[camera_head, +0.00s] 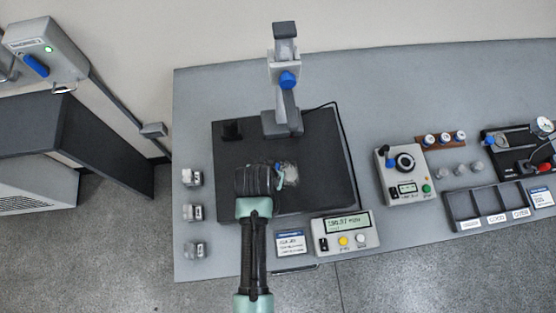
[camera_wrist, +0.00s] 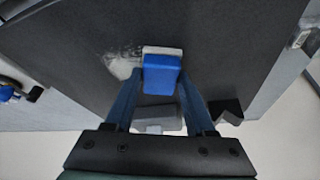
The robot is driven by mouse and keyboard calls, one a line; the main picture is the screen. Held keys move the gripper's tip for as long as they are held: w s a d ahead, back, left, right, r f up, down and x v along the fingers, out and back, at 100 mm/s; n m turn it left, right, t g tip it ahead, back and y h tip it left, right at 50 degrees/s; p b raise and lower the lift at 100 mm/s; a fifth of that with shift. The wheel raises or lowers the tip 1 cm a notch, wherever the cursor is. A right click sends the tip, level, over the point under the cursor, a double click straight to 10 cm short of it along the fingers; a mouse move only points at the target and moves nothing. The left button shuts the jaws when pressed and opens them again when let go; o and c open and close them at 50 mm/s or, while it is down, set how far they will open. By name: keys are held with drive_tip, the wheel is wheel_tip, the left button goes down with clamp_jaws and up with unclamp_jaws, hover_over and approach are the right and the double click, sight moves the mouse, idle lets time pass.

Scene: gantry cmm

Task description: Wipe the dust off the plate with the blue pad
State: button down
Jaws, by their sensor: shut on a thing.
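The dark plate (camera_head: 325,150) lies on the grey bench and fills most of the wrist view (camera_wrist: 235,35). A pale dust patch (camera_head: 292,172) shows near its middle; in the wrist view the dust (camera_wrist: 120,66) lies left of the pad, with fainter smears around it. My gripper (camera_head: 279,176) is over the plate, shut on the blue pad (camera_wrist: 161,74). The pad has a whitish layer at its far end and sits at the dust's right edge in the wrist view. I cannot tell whether it touches the plate. My wrist hides part of the plate in the head view.
A gauge stand with a blue knob (camera_head: 287,80) rises at the plate's back edge. A small black block (camera_head: 231,131) is at the back left. A display box (camera_head: 345,233) and label card (camera_head: 290,242) stand at the front. Small metal blocks (camera_head: 192,212) line the left.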

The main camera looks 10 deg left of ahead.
sight(298, 173)
drive_tip(key=shift+s+a, duration=0.15)
drive_tip(key=shift+a, duration=0.05)
drive_tip(key=shift+w+d+f+p, duration=0.1)
drive_tip(key=shift+w+d+p, duration=0.2)
drive_tip(key=shift+d, duration=0.8)
drive_tip(key=shift+w+d+r+p, duration=0.1)
drive_tip(key=shift+w+d, duration=0.35)
drive_tip(key=shift+d, duration=0.7)
drive_tip(key=shift+w+d+f+p, duration=0.15)
drive_tip(key=shift+w+d, duration=0.2)
drive_tip(key=shift+d, duration=1)
drive_tip(key=shift+s+r+p, duration=0.2)
drive_tip(key=shift+s+p, duration=0.15)
drive_tip(key=shift+p, duration=0.1)
drive_tip(key=shift+s+a+p, duration=0.25)
drive_tip(key=shift+s+a, duration=0.15)
drive_tip(key=shift+a, duration=0.75)
drive_tip(key=shift+s+a+p, duration=0.3)
drive_tip(key=shift+s+a, duration=0.05)
drive_tip(key=shift+a, duration=0.8)
drive_tip(key=shift+s+a+p, duration=0.25)
drive_tip(key=shift+s+a, duration=0.15)
drive_tip(key=shift+a, duration=0.75)
